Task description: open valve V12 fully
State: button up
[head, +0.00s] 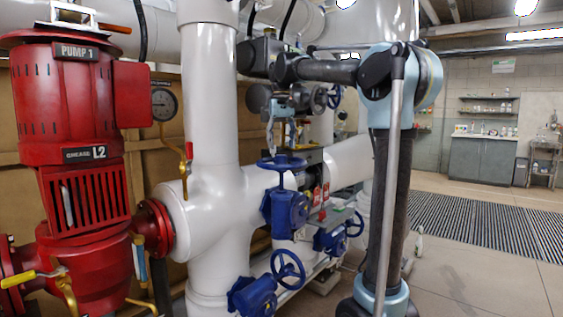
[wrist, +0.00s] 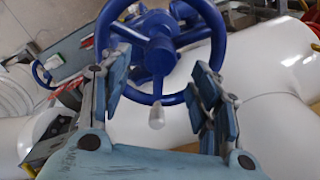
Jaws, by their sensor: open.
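Several blue valves with handwheels stand on the white pipes; I cannot read a V12 tag on any of them. In the head view, one blue handwheel (head: 281,163) lies flat above its blue gearbox (head: 286,209), just below my gripper (head: 286,122), which points down. In the wrist view, a blue handwheel (wrist: 160,52) with spokes and a pale grey knob (wrist: 156,116) shows between and beyond the fingers. My gripper (wrist: 158,70) is open, with a finger on each side of the wheel's near part. I cannot tell whether they touch the rim.
Two more blue handwheels, one low in front (head: 288,268) and one to the right (head: 354,223), stand nearby. A thick white pipe (head: 208,110) and a red pump (head: 72,140) are on the left. Open floor (head: 480,270) with a grating (head: 490,225) lies to the right.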

aim_at(281, 155)
jog(key=m, duration=0.7)
jog(key=shift+m, duration=0.3)
jog(key=m, duration=0.3)
jog(key=shift+m, duration=2.1)
jog(key=shift+f, duration=3.3)
jog(key=shift+s, duration=0.1)
jog(key=c, duration=0.9)
